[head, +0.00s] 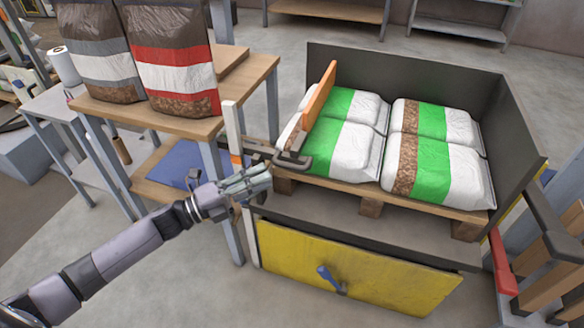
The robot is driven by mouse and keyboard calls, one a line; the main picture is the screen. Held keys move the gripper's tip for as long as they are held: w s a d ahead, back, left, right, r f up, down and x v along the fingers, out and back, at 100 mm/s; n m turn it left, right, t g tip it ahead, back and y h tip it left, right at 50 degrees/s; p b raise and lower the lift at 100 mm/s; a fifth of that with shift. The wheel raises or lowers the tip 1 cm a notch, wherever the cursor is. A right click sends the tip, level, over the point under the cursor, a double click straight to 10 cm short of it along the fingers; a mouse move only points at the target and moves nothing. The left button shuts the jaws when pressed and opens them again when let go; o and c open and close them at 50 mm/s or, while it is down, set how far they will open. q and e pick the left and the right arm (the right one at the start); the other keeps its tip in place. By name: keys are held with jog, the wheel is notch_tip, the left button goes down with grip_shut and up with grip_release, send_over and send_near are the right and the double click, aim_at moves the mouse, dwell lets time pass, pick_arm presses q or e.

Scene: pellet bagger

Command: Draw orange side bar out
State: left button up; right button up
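The orange side bar (319,97) is a flat upright plate at the left side of the pallet bay, standing against the green and white bags. A dark bar with a bent handle (294,160) runs from the white post (232,135) to the front of that plate. My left gripper (267,178) is just below and left of the handle, in front of the post. Its fingers point right and appear apart from the handle. Their gap is too small to judge, and nothing is visible between them. My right gripper is out of view.
Several green and white bags (343,104) lie on a wooden pallet (370,207) inside dark walls (400,68). Below is a yellow panel (350,265) with a blue handle (328,276). A wooden table (247,75) with brown bags stands left. A red-ended rail is at right.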

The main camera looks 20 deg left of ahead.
aim_at(292, 165)
pick_arm(q)
jog(key=x, duration=0.8)
jog(key=shift+w+d, duration=0.15)
jog(key=shift+w, duration=0.1)
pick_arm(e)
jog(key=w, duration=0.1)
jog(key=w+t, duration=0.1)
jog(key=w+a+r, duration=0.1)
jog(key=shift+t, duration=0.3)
pick_arm(q)
jog(key=shift+c, duration=0.6)
grip_shut()
jog(key=shift+f, duration=0.1)
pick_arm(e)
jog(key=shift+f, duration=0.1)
